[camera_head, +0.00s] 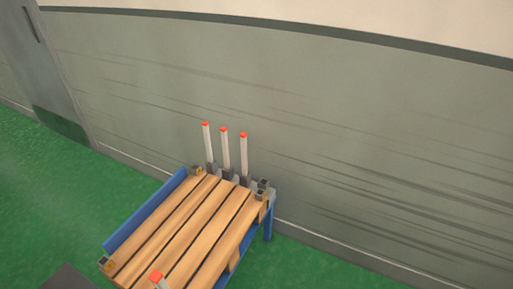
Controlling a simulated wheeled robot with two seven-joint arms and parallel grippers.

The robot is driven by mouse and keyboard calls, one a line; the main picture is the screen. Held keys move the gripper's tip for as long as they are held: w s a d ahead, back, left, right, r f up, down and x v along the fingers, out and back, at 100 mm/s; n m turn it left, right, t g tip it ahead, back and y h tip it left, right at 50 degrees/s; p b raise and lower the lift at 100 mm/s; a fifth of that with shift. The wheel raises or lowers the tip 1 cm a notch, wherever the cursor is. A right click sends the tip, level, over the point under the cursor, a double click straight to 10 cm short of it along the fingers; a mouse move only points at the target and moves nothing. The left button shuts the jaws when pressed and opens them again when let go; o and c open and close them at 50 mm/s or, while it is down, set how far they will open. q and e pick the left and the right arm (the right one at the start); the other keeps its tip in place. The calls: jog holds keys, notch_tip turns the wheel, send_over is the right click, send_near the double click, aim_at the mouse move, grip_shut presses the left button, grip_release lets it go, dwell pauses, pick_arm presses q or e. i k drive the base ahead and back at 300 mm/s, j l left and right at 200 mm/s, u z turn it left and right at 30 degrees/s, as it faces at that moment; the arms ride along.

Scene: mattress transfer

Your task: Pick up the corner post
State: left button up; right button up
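Three white corner posts with red-orange tips stand upright side by side at the far end of a slatted wooden platform: the left post (208,145), the middle post (225,152) and the right post (243,157). Their lower ends sit in grey holders. Another red-tipped post (157,278) shows at the bottom edge near the front of the platform, and its lower part is cut off. Neither of my grippers is in view.
The wooden platform (185,225) has blue side rails (145,211) and small sockets at its visible corners. A grey wall (350,130) runs close behind it. A grey door (45,70) stands at the left. Green floor (50,200) is clear at the left.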

aim_at(243, 136)
jog(key=i+l+u, duration=0.1)
jog(key=u, duration=0.55)
jog(key=i+l+u, duration=0.25)
jog(key=l, duration=0.35)
jog(key=i+l+u, duration=0.25)
jog(key=i+l, duration=0.15)
jog(key=l, duration=0.25)
jog(key=i+l+u, duration=0.15)
jog(key=l, duration=0.2)
